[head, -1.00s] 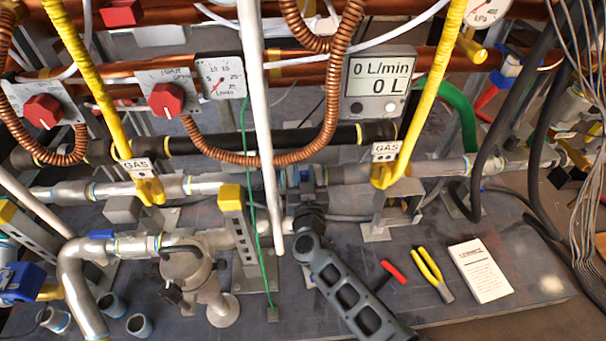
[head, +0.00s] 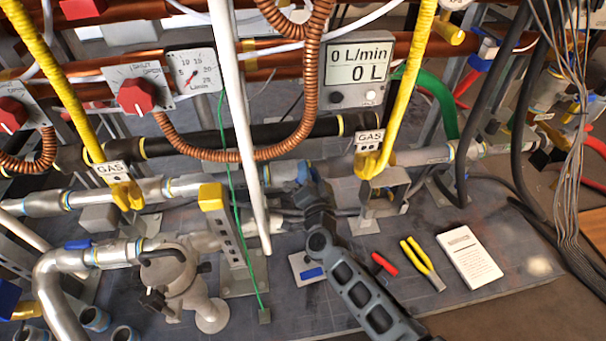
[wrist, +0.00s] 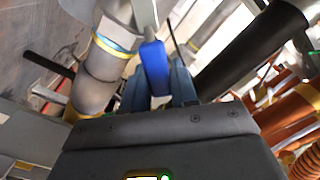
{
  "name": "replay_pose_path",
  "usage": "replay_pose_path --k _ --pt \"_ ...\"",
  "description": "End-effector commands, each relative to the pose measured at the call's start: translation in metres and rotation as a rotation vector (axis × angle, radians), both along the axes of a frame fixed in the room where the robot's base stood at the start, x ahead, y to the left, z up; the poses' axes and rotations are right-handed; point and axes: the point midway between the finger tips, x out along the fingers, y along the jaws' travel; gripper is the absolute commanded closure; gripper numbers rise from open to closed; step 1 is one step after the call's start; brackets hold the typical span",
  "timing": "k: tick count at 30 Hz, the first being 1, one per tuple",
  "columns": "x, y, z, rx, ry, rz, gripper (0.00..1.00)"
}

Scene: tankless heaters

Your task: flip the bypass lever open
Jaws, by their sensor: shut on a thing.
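The bypass lever (wrist: 154,68) shows in the wrist view as a bright blue handle beside a metal pipe with a yellow and blue band. My gripper (wrist: 156,90) has its two grey-blue fingers on either side of the lever and is shut on it. In the head view my gripper (head: 306,182) reaches the horizontal grey pipe in the middle of the bench. The lever is hidden or too small to make out there, so its angle is unclear.
A white vertical pipe (head: 238,120) and a green wire stand left of my arm. A yellow gas pipe (head: 408,90) stands to the right. A yellow-handled tool (head: 422,262), a red-handled tool (head: 384,264) and a white booklet (head: 468,258) lie on the bench. The display (head: 358,72) reads 0 L/min.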

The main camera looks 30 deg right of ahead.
Motion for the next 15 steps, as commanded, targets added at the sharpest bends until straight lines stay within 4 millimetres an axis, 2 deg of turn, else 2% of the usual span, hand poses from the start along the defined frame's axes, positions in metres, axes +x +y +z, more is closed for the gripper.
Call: replay_pose_path --k 3,15 --pt "-0.0019 -0.0041 -0.0067 0.057 -0.017 -0.001 1.0" --pt "-0.0032 -0.0082 -0.0102 0.141 -0.044 -0.001 1.0"
